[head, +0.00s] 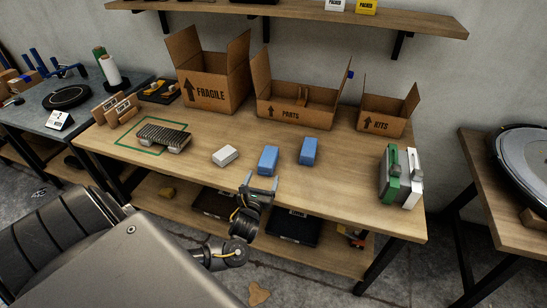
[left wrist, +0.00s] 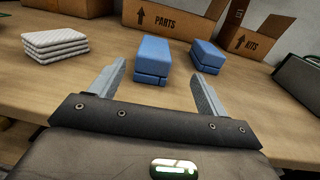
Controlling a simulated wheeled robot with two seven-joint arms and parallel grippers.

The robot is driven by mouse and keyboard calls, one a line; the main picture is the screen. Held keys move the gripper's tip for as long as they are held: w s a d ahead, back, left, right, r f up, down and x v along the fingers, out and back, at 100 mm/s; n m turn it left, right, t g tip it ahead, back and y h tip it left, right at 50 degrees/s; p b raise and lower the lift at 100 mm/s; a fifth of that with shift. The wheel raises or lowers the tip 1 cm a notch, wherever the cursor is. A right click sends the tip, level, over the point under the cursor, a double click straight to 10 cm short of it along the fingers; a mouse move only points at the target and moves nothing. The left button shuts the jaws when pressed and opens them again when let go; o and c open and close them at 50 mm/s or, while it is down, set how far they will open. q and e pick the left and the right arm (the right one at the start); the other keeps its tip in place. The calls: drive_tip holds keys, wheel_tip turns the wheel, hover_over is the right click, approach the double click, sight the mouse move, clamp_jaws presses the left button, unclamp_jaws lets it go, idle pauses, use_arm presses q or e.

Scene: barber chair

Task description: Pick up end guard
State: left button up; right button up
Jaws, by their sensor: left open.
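No label marks the end guard; two blue blocks stand on the wooden workbench (head: 330,205). The left blue block (head: 268,159) also shows in the left wrist view (left wrist: 153,60), between and beyond my fingers. The right blue block (head: 308,151) shows in the left wrist view (left wrist: 206,58) too, with a split near its base. My left gripper (head: 261,184) is open and empty at the bench's front edge, just short of the left block. In the left wrist view the gripper (left wrist: 158,78) has its two fingers spread apart. My right gripper is out of view.
A white ribbed stack (head: 225,155) lies left of the blue blocks. Open cartons FRAGILE (head: 212,93), PARTS (head: 290,113) and KITS (head: 383,125) stand behind. Green and white cases (head: 400,178) stand right. Bench is clear between.

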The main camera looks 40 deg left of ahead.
sight(267, 159)
use_arm(q)
drive_tip(key=shift+w+a+r, duration=0.15)
drive_tip(key=shift+w+a, duration=0.5)
drive_tip(key=shift+w, duration=0.15)
drive_tip(key=shift+x, duration=1.25)
drive_tip(key=shift+w+a, duration=0.2)
drive_tip(key=shift+w, duration=0.15)
drive_tip(key=shift+w+a, duration=0.2)
drive_tip(key=shift+w, duration=0.05)
drive_tip(key=x, duration=0.4)
drive_tip(key=shift+w+a, duration=0.1)
drive_tip(key=shift+w, duration=0.15)
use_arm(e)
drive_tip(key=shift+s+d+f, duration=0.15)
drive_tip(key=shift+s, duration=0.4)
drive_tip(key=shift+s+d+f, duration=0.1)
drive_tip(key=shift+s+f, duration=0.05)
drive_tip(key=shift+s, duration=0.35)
use_arm(q)
drive_tip(key=c, duration=1)
